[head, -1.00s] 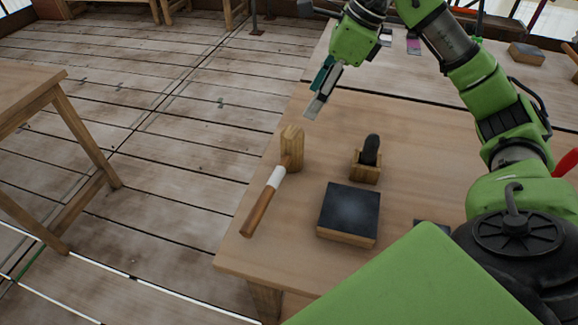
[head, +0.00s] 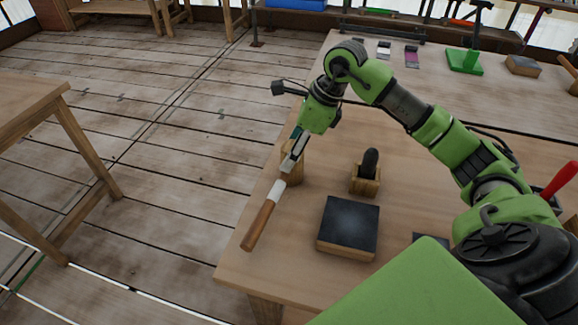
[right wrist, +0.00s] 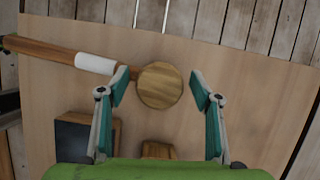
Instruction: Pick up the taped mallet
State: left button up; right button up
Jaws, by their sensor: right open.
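The mallet (head: 261,225) lies on the wooden table near its left edge. It has a round wooden head, a brown handle and a white tape band by the head; the handle points to the near left. In the right wrist view the mallet's head (right wrist: 160,86) shows end-on between the spread fingers, apart from both. My right gripper (head: 291,160) is open and empty, pointing down at the head and partly hiding it. The right gripper (right wrist: 160,78) also shows in the wrist view. How far the fingertips reach down beside the head is hard to tell. My left gripper is out of view.
A wooden holder with a dark rounded piece (head: 366,172) stands right of the mallet. A dark-topped block (head: 348,226) lies in front of it. A second table (head: 440,85) behind holds a green stand (head: 466,61) and small items. Open floor lies to the left.

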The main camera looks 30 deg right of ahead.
jog(key=shift+f, duration=0.15)
jog(key=c, duration=1.3)
jog(key=shift+r, duration=0.2)
